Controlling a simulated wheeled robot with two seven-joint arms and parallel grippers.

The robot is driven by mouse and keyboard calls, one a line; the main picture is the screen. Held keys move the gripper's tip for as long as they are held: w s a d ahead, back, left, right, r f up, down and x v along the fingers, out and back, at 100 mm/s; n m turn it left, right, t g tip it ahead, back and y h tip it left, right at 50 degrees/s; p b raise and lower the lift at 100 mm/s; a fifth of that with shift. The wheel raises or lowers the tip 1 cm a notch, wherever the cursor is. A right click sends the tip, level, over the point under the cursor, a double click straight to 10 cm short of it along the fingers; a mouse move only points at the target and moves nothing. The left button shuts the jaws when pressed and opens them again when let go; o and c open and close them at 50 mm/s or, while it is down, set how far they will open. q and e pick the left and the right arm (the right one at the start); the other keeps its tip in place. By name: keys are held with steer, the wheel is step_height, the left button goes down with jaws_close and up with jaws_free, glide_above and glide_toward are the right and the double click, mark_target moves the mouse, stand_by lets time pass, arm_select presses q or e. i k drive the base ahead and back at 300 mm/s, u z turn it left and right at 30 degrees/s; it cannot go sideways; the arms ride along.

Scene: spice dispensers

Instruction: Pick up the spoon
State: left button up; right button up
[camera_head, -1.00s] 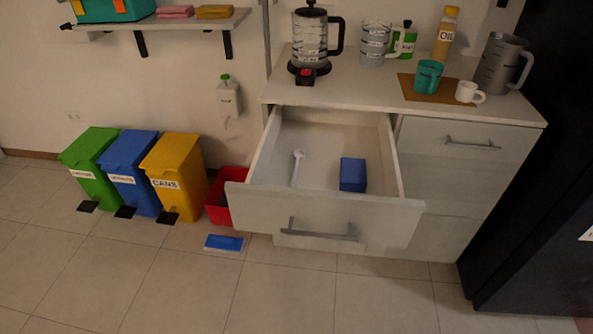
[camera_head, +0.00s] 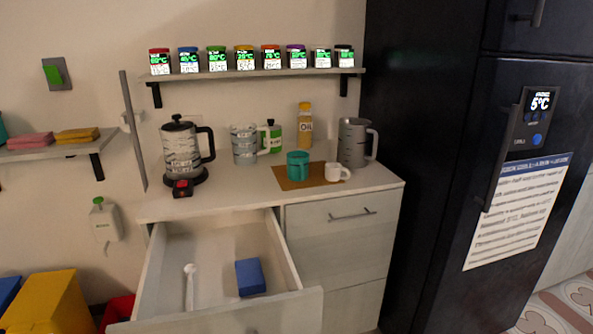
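A white spoon (camera_head: 190,287) lies in the open drawer (camera_head: 273,236), on the left part of its floor. Its round end points to the back and its handle runs toward the drawer front. A blue box (camera_head: 250,277) lies to its right in the same drawer, apart from it. Neither of my grippers shows in the head view.
The counter (camera_head: 378,188) above holds a kettle (camera_head: 183,150), a measuring jug (camera_head: 244,143), a teal cup (camera_head: 298,164), a white mug (camera_head: 337,172) and a grey pitcher (camera_head: 354,143). A black fridge (camera_head: 423,160) stands right. Bins, including a yellow one (camera_head: 50,303), are lower left.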

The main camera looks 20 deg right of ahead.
mark_target(190, 269)
steer(key=z, duration=2.4)
steer(key=i, duration=1.65)
steer(key=u, duration=3.35)
